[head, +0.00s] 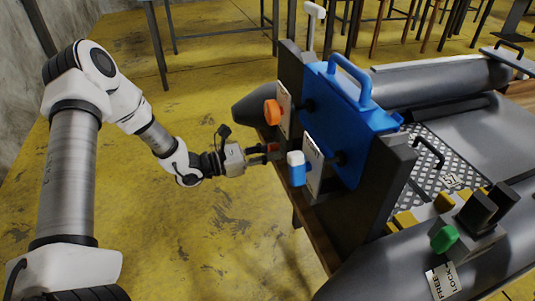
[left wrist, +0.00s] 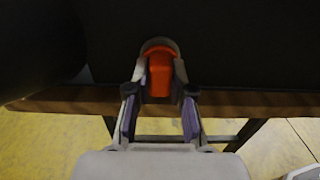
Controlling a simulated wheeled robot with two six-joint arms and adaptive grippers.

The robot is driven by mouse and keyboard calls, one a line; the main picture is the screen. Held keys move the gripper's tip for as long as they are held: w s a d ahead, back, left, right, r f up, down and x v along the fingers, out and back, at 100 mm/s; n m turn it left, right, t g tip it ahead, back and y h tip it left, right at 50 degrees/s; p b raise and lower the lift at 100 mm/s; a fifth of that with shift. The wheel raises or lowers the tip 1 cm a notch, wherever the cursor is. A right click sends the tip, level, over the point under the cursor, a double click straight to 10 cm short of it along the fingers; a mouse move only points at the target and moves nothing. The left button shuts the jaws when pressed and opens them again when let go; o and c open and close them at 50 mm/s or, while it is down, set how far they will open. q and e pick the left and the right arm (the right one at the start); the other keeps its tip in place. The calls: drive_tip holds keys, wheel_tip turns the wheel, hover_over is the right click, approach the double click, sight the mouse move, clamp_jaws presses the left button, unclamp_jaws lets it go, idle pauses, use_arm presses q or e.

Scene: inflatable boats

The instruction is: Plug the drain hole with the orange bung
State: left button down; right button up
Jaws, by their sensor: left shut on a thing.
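My left gripper (head: 268,152) reaches in from the left to the outer face of the boat's dark transom (head: 365,195). It is shut on the orange bung (left wrist: 159,76), which sits between the fingertips in the left wrist view. The drain hole cannot be made out in either view. I cannot tell whether the bung touches the transom or is in a hole. My right gripper is not in view.
A blue plate with a handle (head: 350,100) sits on the transom. The grey inflatable boat (head: 400,262) rests on a wooden bench (left wrist: 70,100). Yellow floor lies left.

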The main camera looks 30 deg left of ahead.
use_arm(q)
drive_tip(key=shift+w+d+b, duration=0.25)
drive_tip(key=shift+b, duration=0.1)
drive_tip(key=c, duration=0.9)
unclamp_jaws()
drive_tip(key=shift+c, duration=0.2)
drive_tip(key=v, duration=0.7)
drive_tip(key=shift+s+a, duration=0.15)
drive_tip(key=shift+s, duration=0.05)
